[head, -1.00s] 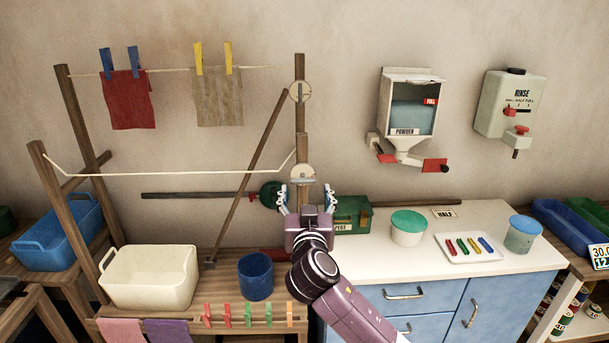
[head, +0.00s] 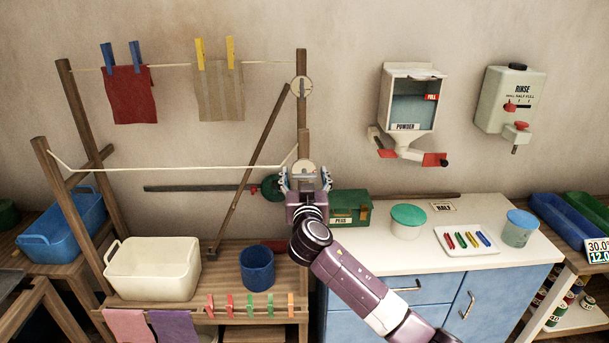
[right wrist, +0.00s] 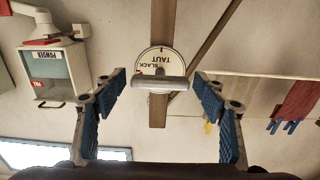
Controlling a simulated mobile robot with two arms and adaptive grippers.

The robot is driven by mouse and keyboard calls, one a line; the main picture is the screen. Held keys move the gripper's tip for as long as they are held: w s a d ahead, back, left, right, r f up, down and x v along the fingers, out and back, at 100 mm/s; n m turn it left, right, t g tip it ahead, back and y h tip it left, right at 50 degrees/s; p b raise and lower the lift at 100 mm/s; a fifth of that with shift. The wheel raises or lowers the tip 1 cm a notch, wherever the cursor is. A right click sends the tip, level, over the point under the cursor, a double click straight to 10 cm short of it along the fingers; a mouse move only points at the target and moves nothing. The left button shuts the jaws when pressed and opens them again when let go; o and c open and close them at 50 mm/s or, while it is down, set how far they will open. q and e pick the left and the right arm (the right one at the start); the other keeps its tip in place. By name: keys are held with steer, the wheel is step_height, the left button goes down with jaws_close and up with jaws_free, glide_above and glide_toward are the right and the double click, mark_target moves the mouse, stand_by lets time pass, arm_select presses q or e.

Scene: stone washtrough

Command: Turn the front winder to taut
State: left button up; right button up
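The front winder (head: 305,168) is a pale round dial on the wooden post, partly hidden by my right gripper in the head view. In the right wrist view, which is upside down, the front winder (right wrist: 158,62) shows the words SLACK and TAUT and a grey bar handle (right wrist: 160,83) lying level across it. My right gripper (head: 305,178) is open before the dial. In the wrist view the right gripper (right wrist: 162,86) has its blue-padded fingers on both sides of the handle, apart from it. The front line (head: 180,169) hangs low between its posts. My left gripper is out of view.
The rear line holds a red cloth (head: 130,95) and a beige cloth (head: 219,92). A dark green round part (head: 271,187) and a green box (head: 350,207) sit close beside my gripper. A blue tub (head: 257,270) stands below. A leaning wooden pole (head: 247,165) is left of the post.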

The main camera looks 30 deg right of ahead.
steer(key=c, duration=1.1)
steer(key=shift+n, duration=0.3)
